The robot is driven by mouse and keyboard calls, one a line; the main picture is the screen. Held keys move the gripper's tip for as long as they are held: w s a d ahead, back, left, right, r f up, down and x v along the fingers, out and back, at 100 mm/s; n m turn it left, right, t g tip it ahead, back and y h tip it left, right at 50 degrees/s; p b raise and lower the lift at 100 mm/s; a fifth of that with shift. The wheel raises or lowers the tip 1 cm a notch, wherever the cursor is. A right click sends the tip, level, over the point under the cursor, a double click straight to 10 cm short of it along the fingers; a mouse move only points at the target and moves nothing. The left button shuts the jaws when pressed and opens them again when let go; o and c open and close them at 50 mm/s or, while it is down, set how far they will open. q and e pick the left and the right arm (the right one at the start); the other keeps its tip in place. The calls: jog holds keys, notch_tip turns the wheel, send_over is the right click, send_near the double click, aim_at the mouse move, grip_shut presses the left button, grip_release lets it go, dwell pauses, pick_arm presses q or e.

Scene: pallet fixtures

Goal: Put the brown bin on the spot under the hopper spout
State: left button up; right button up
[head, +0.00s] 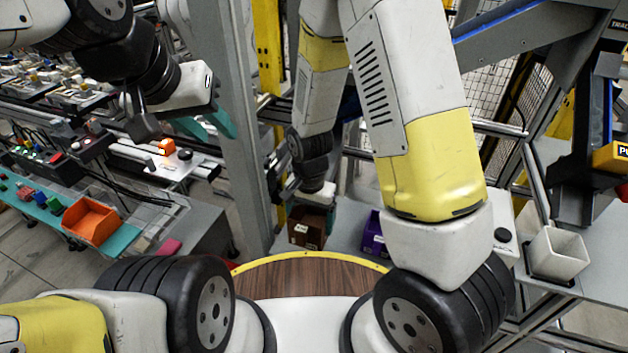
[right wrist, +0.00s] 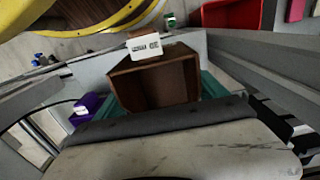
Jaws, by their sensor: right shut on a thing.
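The brown bin (head: 307,227) is below my right arm at the centre of the head view, near a grey surface. In the right wrist view the brown bin (right wrist: 153,82) shows its open top and a white label. The teal fingers of my right gripper (right wrist: 157,98) are on either side of it and shut on it. In the head view the right gripper (head: 314,203) is mostly hidden behind its own wrist. My left gripper (head: 206,125) is empty, with its teal fingers apart, over the bench at upper left. I cannot clearly make out the hopper spout or the spot under it.
A purple bin (head: 375,235) stands just right of the brown bin. A white square container (head: 557,254) stands on the grey table at right. An orange bin (head: 90,220) sits on the left bench. A grey post (head: 232,130) rises between the left bench and the brown bin.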

jog(key=w+f, duration=0.1)
jog(key=w, duration=0.2)
jog(key=w+f, duration=0.2)
jog(key=w, duration=0.2)
jog(key=w+f, duration=0.2)
jog(key=w, duration=0.1)
jog(key=shift+w+a+f, duration=0.15)
jog(key=shift+w+a, duration=0.2)
jog(key=shift+w, duration=0.05)
jog(key=shift+w+a+f, duration=0.1)
jog(key=shift+w+f, duration=0.55)
jog(key=shift+w, duration=0.2)
jog(key=shift+w+a+f, duration=0.1)
jog(key=shift+w+f, duration=0.5)
jog(key=shift+w, duration=0.25)
jog(key=shift+f, duration=0.15)
